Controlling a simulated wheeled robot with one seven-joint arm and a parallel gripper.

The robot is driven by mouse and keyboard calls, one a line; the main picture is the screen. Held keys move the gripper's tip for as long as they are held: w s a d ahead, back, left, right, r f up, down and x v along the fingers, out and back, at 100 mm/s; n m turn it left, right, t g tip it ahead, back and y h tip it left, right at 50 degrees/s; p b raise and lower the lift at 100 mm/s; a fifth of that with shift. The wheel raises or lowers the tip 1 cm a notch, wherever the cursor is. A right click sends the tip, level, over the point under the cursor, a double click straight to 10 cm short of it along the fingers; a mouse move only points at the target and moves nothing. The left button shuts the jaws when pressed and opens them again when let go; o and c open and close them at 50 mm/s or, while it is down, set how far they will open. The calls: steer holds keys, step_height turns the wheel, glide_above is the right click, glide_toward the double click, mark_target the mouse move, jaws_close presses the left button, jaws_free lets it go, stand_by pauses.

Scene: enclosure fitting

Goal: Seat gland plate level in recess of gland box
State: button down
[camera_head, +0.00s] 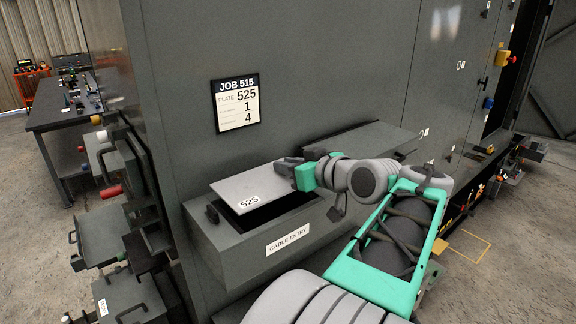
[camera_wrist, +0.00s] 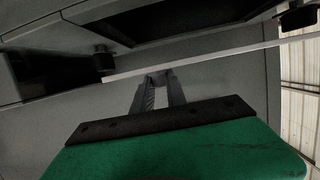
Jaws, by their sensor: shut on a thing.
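The gland plate (camera_head: 240,188), a thin light grey sheet marked 525, is over the opening of the gland box (camera_head: 235,250), labelled CABLE ENTRY. A dark gap of the recess (camera_head: 285,212) shows in front of and below the plate, so it is not flush in the head view. My gripper (camera_head: 292,168) is shut on the plate's far right edge. In the wrist view, my gripper's fingers (camera_wrist: 160,82) meet the plate's pale thin edge (camera_wrist: 220,58), which runs slanted across the picture. Whether the plate touches the rim is hidden.
Black clamps (camera_head: 212,213) stand at the box's sides; they also show in the wrist view (camera_wrist: 103,58). A job card (camera_head: 237,102) reading plate 525 hangs on the cabinet wall behind.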

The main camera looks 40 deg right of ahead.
steer(key=shift+f+b, duration=1.95)
steer(key=shift+f, duration=0.3)
steer(key=c, duration=1.3)
jaws_free()
steer(key=shift+o, duration=0.2)
steer(key=v, duration=0.2)
steer(key=p+v, duration=0.1)
steer(key=v, duration=0.4)
steer(key=shift+w+r+p, duration=0.15)
steer(key=shift+r+p, duration=0.25)
steer(key=shift+s+f+p, duration=0.2)
steer(key=shift+s+p, duration=0.25)
steer(key=shift+s, duration=0.1)
steer(key=shift+f, duration=0.1)
